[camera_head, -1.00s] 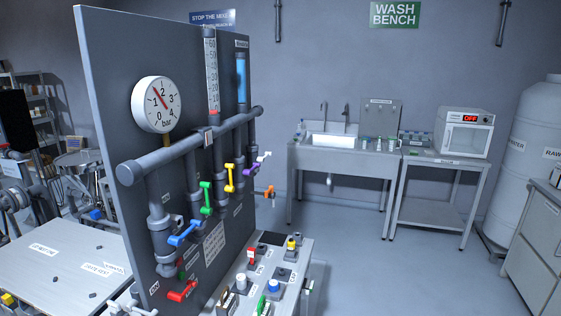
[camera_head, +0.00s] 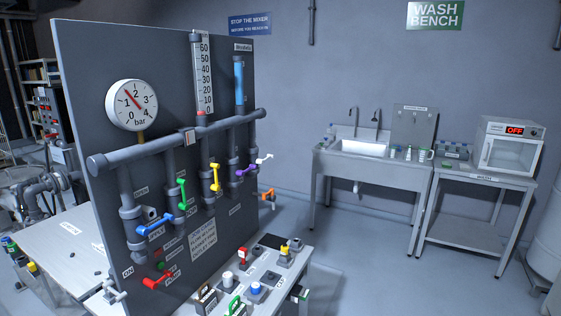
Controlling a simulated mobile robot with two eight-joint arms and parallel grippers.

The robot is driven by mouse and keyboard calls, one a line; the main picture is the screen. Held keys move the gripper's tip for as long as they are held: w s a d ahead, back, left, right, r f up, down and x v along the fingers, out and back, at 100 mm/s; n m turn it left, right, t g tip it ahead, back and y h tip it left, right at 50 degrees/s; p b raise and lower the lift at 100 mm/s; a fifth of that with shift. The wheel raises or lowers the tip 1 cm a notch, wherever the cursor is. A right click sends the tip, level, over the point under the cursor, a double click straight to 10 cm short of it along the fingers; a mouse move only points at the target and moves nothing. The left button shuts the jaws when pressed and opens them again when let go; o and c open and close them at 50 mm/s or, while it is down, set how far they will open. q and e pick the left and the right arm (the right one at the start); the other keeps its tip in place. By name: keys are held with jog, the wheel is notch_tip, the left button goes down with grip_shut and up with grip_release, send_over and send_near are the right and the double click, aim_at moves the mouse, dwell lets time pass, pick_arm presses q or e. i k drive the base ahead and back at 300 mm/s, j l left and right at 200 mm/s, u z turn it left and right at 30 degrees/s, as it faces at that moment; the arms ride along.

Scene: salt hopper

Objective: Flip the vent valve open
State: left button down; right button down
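A grey upright panel (camera_head: 75,110) carries a horizontal pipe (camera_head: 180,137) with several drop pipes and coloured lever valves. The levers are blue (camera_head: 154,229), green (camera_head: 182,194), yellow (camera_head: 215,178), purple (camera_head: 245,170) and white (camera_head: 264,158). An orange lever (camera_head: 267,193) sits beyond the panel's right edge, and a red lever (camera_head: 158,281) sits low by the pump label. The small labels are mostly too blurred to read, so I cannot tell which lever is the vent valve. Neither of my grippers is in view.
A round gauge (camera_head: 132,105) is on the panel. A bench (camera_head: 310,262) with switches and knobs stands in front of its lower right. A sink bench (camera_head: 365,148) and a table with an oven (camera_head: 508,147) stand at the back wall. The floor (camera_head: 400,275) at right is clear.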

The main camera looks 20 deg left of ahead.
aim_at(258, 160)
jog(key=i+l+u, duration=0.2)
jog(key=i+l, duration=0.65)
jog(key=i+j+u, duration=0.1)
jog(key=i, duration=0.6)
jog(key=i+j+u, duration=0.1)
jog(key=i, duration=0.65)
